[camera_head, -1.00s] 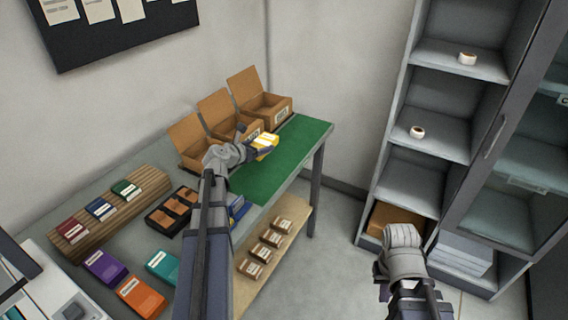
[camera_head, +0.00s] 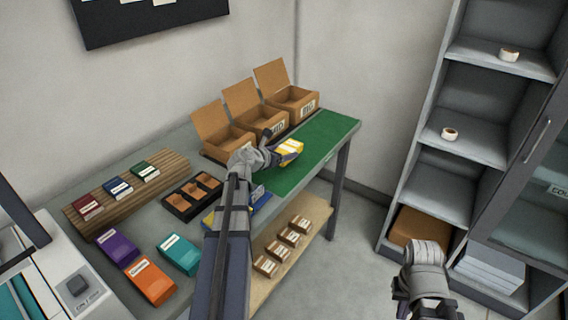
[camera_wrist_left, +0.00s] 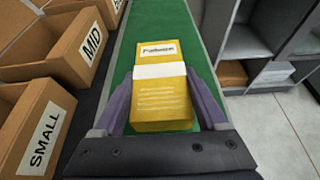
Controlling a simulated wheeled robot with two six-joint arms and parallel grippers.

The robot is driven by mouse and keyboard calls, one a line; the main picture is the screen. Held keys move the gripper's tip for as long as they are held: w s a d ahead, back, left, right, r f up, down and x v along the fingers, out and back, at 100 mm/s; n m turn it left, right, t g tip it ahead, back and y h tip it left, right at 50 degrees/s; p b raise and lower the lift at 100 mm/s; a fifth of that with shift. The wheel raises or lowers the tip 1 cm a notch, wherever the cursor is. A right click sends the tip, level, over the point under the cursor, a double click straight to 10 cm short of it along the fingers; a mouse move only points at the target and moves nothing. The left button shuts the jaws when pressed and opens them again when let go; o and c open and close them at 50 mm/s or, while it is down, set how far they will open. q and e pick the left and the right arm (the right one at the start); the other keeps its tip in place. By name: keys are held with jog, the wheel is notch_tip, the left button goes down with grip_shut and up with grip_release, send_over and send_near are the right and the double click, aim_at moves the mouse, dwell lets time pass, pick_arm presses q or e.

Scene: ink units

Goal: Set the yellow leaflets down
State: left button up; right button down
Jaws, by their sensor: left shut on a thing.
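The yellow leaflets (camera_head: 291,150), a bundle with a white band and a printed label, are in my left gripper (camera_head: 279,155) above the green mat (camera_head: 318,148). In the left wrist view the leaflets (camera_wrist_left: 160,104) sit between the two purple fingers, which press on their sides. Green mat shows around the bundle; I cannot tell how high above it they are. My right arm's grey wrist is at the lower right in the head view, in front of the shelf unit; its fingers (camera_head: 428,285) are not clear.
Open cardboard boxes (camera_head: 233,137) labelled small, mid and another stand along the mat's back edge. A dark divided tray (camera_head: 178,203), a wooden slatted rack (camera_head: 100,208) and coloured packs (camera_head: 150,283) lie left. Small boxes (camera_head: 289,237) are on the lower shelf. The mat's right end is clear.

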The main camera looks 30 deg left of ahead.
pick_arm(q)
jog(key=shift+f+b, duration=1.4)
jog(key=shift+f, duration=0.3)
jog(key=shift+f, duration=0.2)
jog(key=o, duration=1.6)
jog(key=shift+c, duration=0.2)
jog(key=shift+r, duration=0.1)
jog(key=shift+r, duration=0.3)
jog(key=p+v, duration=0.4)
jog(key=v, duration=0.8)
jog(key=shift+d+f+p, duration=0.1)
jog(key=shift+f+p, duration=0.05)
jog(key=shift+p, duration=0.2)
